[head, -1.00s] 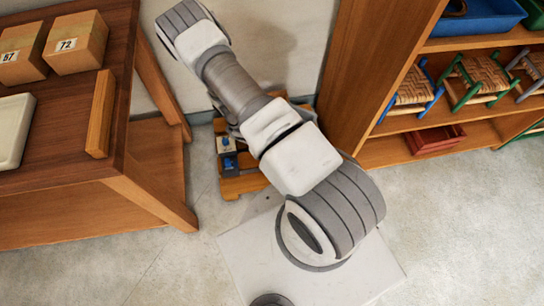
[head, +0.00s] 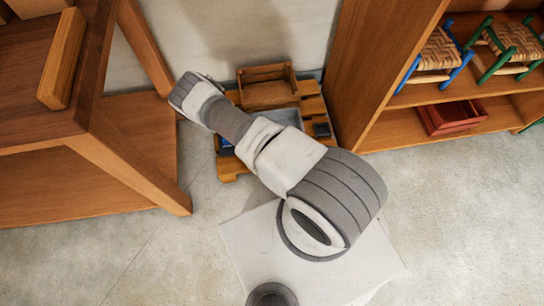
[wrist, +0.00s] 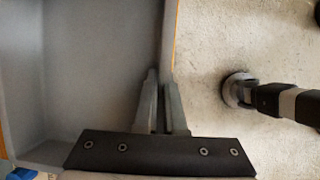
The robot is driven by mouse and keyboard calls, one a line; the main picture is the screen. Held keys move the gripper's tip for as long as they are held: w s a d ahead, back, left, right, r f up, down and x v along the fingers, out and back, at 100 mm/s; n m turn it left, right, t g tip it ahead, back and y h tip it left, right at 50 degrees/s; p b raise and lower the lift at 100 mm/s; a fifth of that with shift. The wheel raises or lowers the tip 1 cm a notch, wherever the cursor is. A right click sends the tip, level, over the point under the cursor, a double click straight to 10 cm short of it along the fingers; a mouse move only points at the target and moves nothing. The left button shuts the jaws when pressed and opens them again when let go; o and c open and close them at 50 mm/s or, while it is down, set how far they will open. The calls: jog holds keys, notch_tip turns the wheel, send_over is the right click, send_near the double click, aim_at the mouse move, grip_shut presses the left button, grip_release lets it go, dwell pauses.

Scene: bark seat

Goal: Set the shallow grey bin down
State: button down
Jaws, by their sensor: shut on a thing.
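The shallow grey bin (wrist: 95,70) fills the left of the wrist view. My gripper (wrist: 160,82) is shut on its right-hand wall, one finger on each side. In the head view a grey bin (head: 286,117) shows partly behind my arm, over a low wooden bench (head: 236,166) by the wall. My arm hides my gripper and much of the bin there. I cannot tell whether the bin touches the bench.
A wooden box (head: 268,88) stands at the back of the bench, and a small dark item (head: 322,130) sits at its right. A wooden table (head: 130,160) is close on the left. A shelf unit (head: 365,75) with stools and a red tray (head: 453,115) stands right.

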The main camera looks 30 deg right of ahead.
notch_tip(320, 180, down, 4)
jog(key=shift+f+b, duration=0.1)
jog(key=shift+b, duration=0.8)
jog(key=c, duration=1)
grip_release()
